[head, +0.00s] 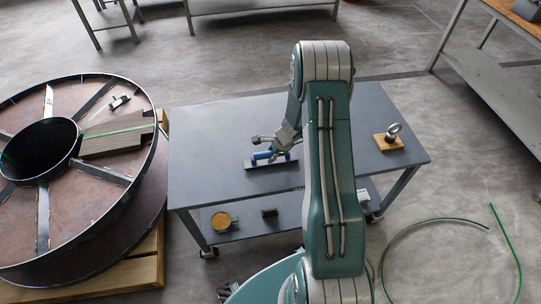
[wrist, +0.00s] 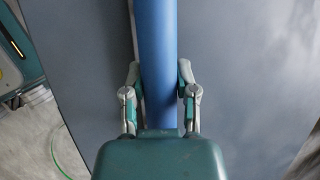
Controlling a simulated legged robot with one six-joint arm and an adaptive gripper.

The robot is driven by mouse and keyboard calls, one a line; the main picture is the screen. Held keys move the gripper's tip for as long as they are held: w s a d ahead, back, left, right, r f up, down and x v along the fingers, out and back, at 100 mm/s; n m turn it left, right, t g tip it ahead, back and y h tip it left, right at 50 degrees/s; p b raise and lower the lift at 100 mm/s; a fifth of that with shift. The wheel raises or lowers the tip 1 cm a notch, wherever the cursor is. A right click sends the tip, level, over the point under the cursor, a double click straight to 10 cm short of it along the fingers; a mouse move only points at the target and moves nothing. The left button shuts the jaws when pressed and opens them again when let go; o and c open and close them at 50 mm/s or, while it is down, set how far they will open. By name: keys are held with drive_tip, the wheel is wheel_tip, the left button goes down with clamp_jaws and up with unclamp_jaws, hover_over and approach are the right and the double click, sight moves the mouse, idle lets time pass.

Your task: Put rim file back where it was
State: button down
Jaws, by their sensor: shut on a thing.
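A blue bar-like thing, likely the rim file (head: 262,155), is over the left-middle of the grey table; only its blue part is clear. A dark flat strip (head: 262,165) lies just below it, and I cannot tell whether they touch. My gripper (head: 272,142) is at the blue thing, partly hidden by its own wrist. In the wrist view the blue file (wrist: 157,60) runs lengthwise between the two fingers of my gripper (wrist: 160,90), which are shut on it. The dark strip runs along its left side there.
The table (head: 210,130) is mostly clear. A wooden block with a metal ring (head: 389,140) stands at its right. The lower shelf holds a yellow-topped round thing (head: 220,221) and a dark block (head: 269,212). A large reel (head: 60,225) stands left, close to the table.

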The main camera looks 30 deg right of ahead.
drive_tip(key=shift+f, duration=0.25)
drive_tip(key=shift+c, duration=2)
unclamp_jaws()
drive_tip(key=shift+f, duration=0.1)
